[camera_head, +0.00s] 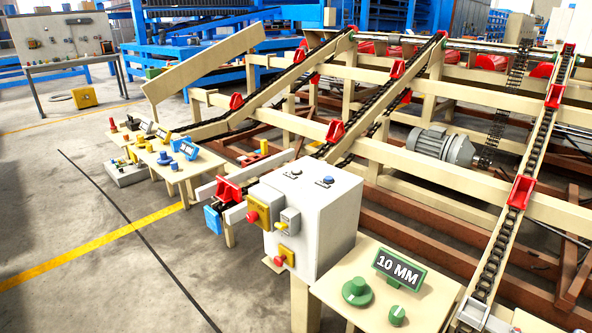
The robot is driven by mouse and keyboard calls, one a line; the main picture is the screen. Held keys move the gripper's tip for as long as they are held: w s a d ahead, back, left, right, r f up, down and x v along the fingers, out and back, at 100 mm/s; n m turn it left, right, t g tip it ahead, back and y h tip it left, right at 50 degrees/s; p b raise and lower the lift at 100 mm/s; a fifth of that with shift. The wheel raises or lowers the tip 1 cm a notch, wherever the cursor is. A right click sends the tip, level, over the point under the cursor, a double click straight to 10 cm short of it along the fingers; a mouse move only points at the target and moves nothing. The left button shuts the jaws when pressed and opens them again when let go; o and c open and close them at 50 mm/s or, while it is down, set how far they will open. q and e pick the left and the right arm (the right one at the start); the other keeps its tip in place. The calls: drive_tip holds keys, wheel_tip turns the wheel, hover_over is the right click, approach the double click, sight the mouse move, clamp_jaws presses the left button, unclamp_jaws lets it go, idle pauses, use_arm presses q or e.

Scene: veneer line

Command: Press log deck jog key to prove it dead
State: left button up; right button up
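A light grey control box (323,222) stands in the lower middle, beside the log deck. I cannot tell which of these is the jog key. The log deck (405,160) has beige beams, black chains and red dogs. Neither of my grippers shows in this view.
A beige stand with a green knob (356,291) and a "10 MM" sign (399,269) is at the lower right. A low table (205,165) with small controls stands left of the box. A grey motor (440,146) sits in the deck. Open floor (70,225) lies left.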

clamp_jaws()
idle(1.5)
